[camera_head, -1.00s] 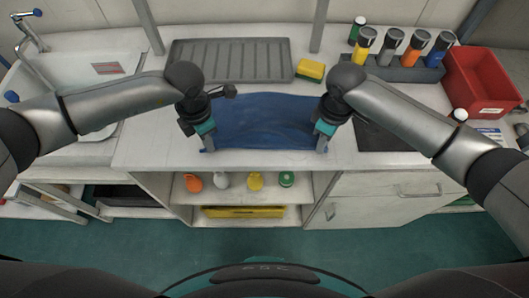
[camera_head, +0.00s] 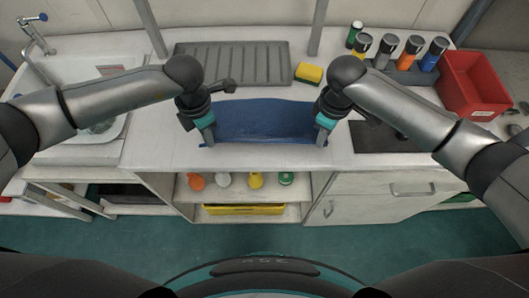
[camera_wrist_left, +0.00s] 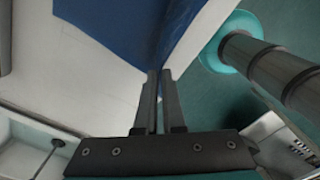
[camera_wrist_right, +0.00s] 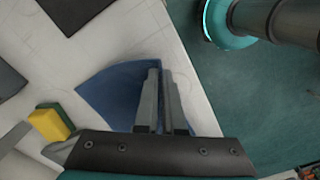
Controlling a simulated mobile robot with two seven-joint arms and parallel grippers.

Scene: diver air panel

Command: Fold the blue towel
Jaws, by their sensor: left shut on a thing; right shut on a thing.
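The blue towel (camera_head: 264,120) lies on the white counter in front of the grey drain tray. It is stretched between my two grippers. My left gripper (camera_head: 209,141) is shut on its near left corner; the towel (camera_wrist_left: 150,28) runs up to the closed fingers (camera_wrist_left: 156,76) in the left wrist view. My right gripper (camera_head: 322,140) is shut on its near right corner; the towel (camera_wrist_right: 122,90) also shows at the fingers (camera_wrist_right: 160,76) in the right wrist view. The near edge sits close to the counter's front. I cannot tell how far it is lifted.
Behind the towel are the grey drain tray (camera_head: 232,62) and a yellow-green sponge (camera_head: 308,73). A dark mat (camera_head: 385,140) lies to the right, with several bottles and a red bin (camera_head: 474,84) beyond. The sink (camera_head: 95,75) is at left.

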